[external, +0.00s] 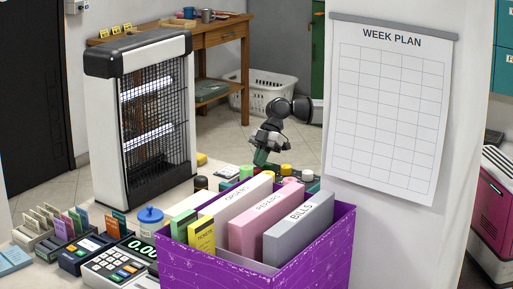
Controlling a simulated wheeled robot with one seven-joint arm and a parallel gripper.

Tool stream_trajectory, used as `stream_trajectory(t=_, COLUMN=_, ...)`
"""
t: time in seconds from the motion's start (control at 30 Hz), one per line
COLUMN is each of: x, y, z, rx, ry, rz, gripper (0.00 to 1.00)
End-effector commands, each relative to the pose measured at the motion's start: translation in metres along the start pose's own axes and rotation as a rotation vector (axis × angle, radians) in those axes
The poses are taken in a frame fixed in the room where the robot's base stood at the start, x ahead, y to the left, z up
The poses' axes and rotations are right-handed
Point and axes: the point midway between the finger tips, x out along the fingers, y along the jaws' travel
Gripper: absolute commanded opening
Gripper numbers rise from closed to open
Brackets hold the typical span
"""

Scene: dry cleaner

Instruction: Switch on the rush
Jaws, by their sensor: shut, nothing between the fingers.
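My gripper (263,156) reaches down from the right, behind the purple crate, above a row of small coloured items on the counter. It is shut, with nothing seen held. A green patch shows at its fingertips; I cannot tell whether it is part of the fingers or a thing behind them. Among the items below are a yellow-topped one (286,170) and a dark round one (200,183). No switch marked rush can be read. The crate and its folders hide the lower part of this area, so contact with anything cannot be told.
The purple crate (320,253) with folders stands in front. A caged heater (155,115) stands at the left, with a card terminal (118,262) and card trays nearer. A wall with a week plan (388,105) is at the right. A laundry basket (270,92) stands behind.

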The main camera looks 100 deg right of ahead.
Motion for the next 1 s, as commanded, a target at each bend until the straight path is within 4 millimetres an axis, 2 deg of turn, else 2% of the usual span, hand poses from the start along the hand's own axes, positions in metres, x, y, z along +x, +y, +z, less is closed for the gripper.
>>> stream_trajectory(t=0.67, x=-0.011, y=0.0, z=-0.008, rx=0.0, ry=0.0, rz=0.0, gripper=0.0)
stream_trajectory(t=0.77, x=-0.019, y=0.0, z=-0.013, rx=-0.001, ry=0.0, rz=0.0, gripper=0.0)
stream_trajectory(t=0.97, x=-0.045, y=0.001, z=-0.029, rx=-0.001, ry=0.002, rz=0.001, gripper=0.0)
stream_trajectory(t=1.0, x=-0.055, y=-0.001, z=-0.024, rx=0.001, ry=0.002, rz=0.003, gripper=0.0)
